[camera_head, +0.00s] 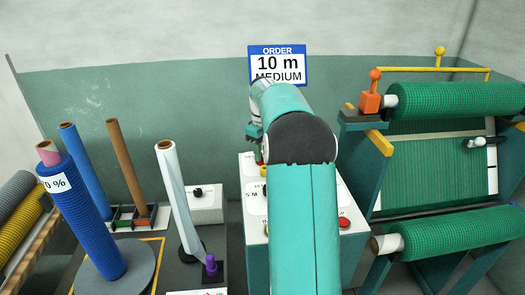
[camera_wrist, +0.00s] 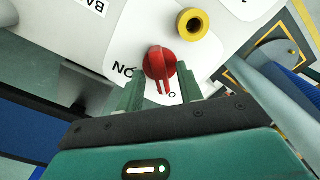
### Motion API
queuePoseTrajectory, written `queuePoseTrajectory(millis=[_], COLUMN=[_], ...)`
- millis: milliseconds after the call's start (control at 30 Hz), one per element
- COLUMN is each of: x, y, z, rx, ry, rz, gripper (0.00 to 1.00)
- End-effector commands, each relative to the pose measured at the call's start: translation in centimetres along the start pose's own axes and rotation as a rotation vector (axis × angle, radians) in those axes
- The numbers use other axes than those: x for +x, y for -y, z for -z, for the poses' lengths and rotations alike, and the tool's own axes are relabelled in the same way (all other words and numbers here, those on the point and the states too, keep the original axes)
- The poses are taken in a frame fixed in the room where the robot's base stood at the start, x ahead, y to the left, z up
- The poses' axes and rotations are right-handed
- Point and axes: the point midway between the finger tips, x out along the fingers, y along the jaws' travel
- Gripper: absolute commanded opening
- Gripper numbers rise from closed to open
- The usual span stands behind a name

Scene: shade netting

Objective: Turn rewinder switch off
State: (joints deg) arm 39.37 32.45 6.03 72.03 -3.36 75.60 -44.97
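The red rotary switch (camera_wrist: 159,64) is on a white label panel in the wrist view. Its grip bar points down the picture, between my fingers. The word "ON" is printed to its left; another small mark by the bar's lower end is mostly hidden. My gripper (camera_wrist: 161,80) is open, with one green finger on each side of the switch. A gap shows beside the bar, and I cannot tell if either finger touches it. In the head view my arm covers the switch and most of the white control box (camera_head: 251,175).
A yellow ring-shaped button (camera_wrist: 192,24) sits close to the switch. In the head view, a red button (camera_head: 344,222) is on the box's right. Green net rolls on a frame (camera_head: 378,150) stand right; a blue net roll (camera_head: 85,215) and upright tubes (camera_head: 127,170) stand left.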

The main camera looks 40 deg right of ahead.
Motion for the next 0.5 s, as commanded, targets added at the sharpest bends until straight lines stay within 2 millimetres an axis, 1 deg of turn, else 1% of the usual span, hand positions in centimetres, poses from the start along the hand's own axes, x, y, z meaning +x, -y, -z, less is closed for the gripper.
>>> queuePoseTrajectory(millis=[167, 267, 367, 500], x=[0.0, -0.5, -1.8, -4.6], y=[0.0, 0.0, 0.0, 0.0], z=[0.0, 0.0, 0.1, 0.1], rx=[0.0, 0.0, 0.0, 0.0], ry=[0.0, 0.0, -0.002, -0.003], rz=[0.001, 0.001, -0.001, -0.002], gripper=[0.36, 0.36, 0.36, 0.36])
